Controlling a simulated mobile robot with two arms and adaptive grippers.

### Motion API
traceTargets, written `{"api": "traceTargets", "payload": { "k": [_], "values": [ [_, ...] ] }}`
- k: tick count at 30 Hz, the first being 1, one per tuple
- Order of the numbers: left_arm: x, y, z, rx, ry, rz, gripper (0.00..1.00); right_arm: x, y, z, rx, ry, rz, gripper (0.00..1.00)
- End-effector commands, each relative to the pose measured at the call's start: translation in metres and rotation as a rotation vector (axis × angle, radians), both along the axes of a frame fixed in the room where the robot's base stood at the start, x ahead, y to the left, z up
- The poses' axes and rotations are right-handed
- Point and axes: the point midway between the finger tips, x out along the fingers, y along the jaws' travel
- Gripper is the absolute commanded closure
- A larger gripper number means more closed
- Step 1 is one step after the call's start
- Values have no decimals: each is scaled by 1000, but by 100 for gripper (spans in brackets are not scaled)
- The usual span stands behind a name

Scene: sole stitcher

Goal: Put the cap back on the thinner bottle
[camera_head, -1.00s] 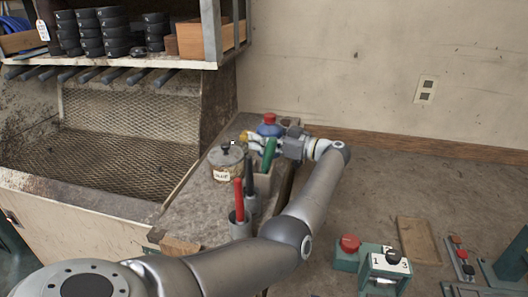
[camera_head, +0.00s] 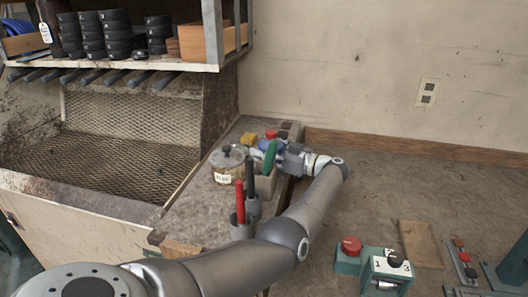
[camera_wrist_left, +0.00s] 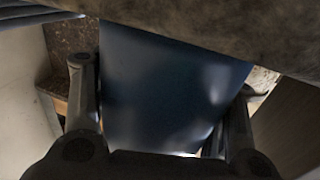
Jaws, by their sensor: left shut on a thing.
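I cannot tell whether that red part is seated on the bottle. The bottle's neck is not seen there. My right gripper is not in view.
A glass jar with a dark knob (camera_head: 226,165), a holder with red and black handles (camera_head: 241,225) and a green-handled tool (camera_head: 269,158) crowd the counter (camera_head: 195,200) near my arm. A yellow thing (camera_head: 248,139) lies beside the bottle.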

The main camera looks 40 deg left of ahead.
Motion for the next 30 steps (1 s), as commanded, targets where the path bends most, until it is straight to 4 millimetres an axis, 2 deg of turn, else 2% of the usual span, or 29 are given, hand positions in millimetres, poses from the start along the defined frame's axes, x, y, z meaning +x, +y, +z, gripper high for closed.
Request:
{"api": "traceTargets", "payload": {
  "k": [4, 5, 6, 20, 23, 30],
  "values": [
    [0, 0, -4, 0, 0, 0, 100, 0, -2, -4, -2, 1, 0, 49],
    [0, 0, -4, 0, 0, 0, 35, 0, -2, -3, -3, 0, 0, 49],
    [0, 0, -3, 0, 0, 0, 30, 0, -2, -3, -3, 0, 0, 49],
    [1, -3, 0, -1, 1, -2, 28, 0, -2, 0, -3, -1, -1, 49],
    [6, -19, -3, -3, 0, -5, 28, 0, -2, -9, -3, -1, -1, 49],
    [20, -74, -5, -3, -1, -5, 28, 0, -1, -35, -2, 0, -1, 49]
  ]
}}
